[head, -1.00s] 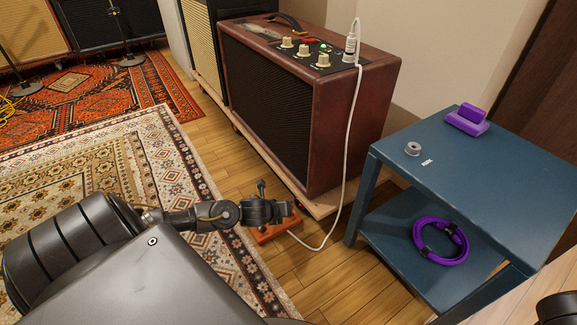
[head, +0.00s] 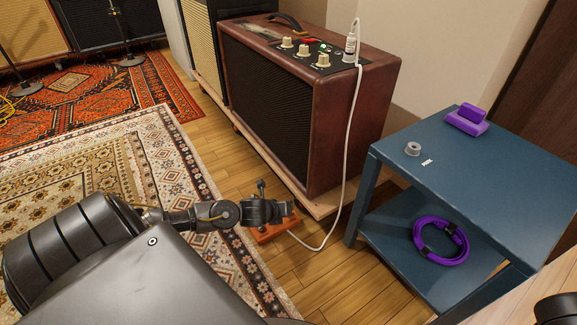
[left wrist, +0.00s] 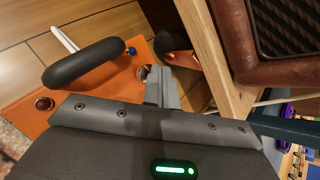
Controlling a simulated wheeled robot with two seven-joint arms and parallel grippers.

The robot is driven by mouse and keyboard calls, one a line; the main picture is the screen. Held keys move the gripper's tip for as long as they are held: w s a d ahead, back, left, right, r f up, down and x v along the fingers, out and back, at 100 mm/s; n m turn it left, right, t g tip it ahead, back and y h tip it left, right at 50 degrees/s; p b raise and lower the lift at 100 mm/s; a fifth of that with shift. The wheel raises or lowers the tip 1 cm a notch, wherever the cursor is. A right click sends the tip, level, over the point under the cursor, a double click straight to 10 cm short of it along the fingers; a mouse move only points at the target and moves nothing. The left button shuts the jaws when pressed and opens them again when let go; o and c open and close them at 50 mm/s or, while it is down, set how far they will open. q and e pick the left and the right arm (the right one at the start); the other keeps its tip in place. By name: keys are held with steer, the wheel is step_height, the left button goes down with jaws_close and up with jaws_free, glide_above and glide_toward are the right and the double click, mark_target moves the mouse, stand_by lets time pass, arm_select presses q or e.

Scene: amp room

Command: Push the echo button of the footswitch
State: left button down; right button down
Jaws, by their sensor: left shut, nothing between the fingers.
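The orange footswitch (head: 272,234) lies on the wooden floor beside the patterned rug, mostly hidden by my left gripper (head: 284,210) in the head view. In the left wrist view, the footswitch (left wrist: 110,88) shows its orange top, with a dark round button (left wrist: 44,103) at its left end. My left gripper (left wrist: 162,76) is shut and empty, its fingertips over the other end of the footswitch. They hide what is beneath, and I cannot tell whether they touch it. No button label is readable.
A brown amp (head: 300,105) stands on a low wooden board close behind the footswitch. A white cable (head: 341,195) runs from the amp's top down to the footswitch. A blue table (head: 480,180) stands at right, with a purple cable coil (head: 440,258) on its lower shelf.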

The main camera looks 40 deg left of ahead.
arm_select(q)
steer(key=shift+f, duration=0.1)
steer(key=shift+f, duration=0.3)
stand_by(0.3)
steer(key=shift+f+b, duration=0.15)
steer(key=shift+b, duration=0.15)
steer(key=shift+r+p, duration=0.4)
steer(key=shift+p, duration=0.1)
steer(key=shift+r, duration=0.15)
